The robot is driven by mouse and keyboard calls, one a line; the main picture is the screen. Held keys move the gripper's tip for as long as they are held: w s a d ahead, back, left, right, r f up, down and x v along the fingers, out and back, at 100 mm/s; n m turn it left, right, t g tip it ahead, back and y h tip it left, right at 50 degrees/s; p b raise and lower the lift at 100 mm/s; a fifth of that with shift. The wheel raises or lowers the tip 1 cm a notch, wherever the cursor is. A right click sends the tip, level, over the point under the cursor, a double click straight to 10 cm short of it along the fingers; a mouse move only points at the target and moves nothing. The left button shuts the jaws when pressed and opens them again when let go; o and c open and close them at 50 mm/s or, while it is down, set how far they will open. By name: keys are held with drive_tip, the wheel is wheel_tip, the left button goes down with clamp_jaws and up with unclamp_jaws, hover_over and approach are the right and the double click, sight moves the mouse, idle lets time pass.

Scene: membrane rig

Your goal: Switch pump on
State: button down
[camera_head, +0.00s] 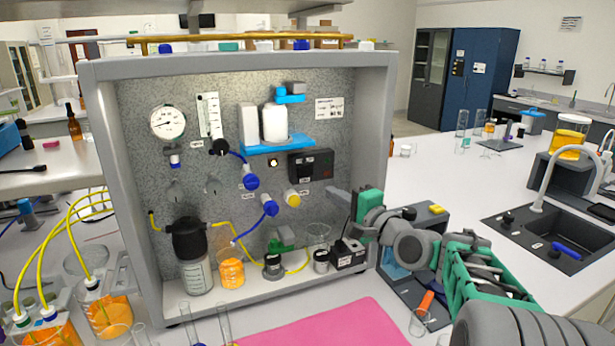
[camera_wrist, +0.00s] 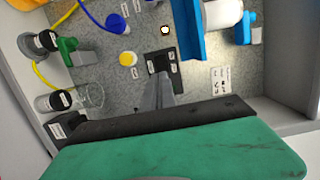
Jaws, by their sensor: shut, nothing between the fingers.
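A black control box (camera_head: 311,165) with small white labels and a reddish mark is mounted on the grey speckled back panel. In the wrist view, a black box with white labels (camera_wrist: 163,60) shows just beyond my fingertips, its lower part hidden behind them. I cannot tell whether they touch. A small lit lamp (camera_head: 273,162) is left of the box; it also shows in the wrist view (camera_wrist: 165,30). A black boxy unit (camera_head: 348,254), perhaps the pump, stands at the rig's lower right. My gripper (camera_head: 331,191) is shut and empty, pointing at the panel; its fingers (camera_wrist: 160,82) are together.
Yellow (camera_head: 292,198) and blue knobs (camera_head: 270,206) sit left of my gripper. A blue shelf (camera_head: 278,144) holds a white bottle above. Glassware, including an orange-filled beaker (camera_head: 231,272), stands on the rig floor. The rig's right wall (camera_head: 380,150) is close to my arm.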

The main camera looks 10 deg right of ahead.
sight(300, 174)
drive_tip(key=p+x, duration=0.3)
drive_tip(key=x, duration=0.8)
drive_tip(key=shift+w+a+r+p, duration=0.1)
drive_tip(key=shift+w+p, duration=0.15)
drive_tip(key=shift+p, duration=0.1)
drive_tip(key=shift+w+a, duration=0.1)
drive_tip(key=shift+w, duration=0.1)
drive_tip(key=shift+w+a, duration=0.15)
drive_tip(key=shift+s+f+b, duration=0.2)
drive_tip(key=shift+s+b, duration=0.1)
drive_tip(key=shift+b, duration=0.05)
drive_tip(key=s+b, duration=0.3)
drive_tip(key=s, duration=1)
drive_tip(key=shift+s+b, duration=0.25)
drive_tip(key=shift+b, duration=0.15)
drive_tip(key=shift+r, duration=0.15)
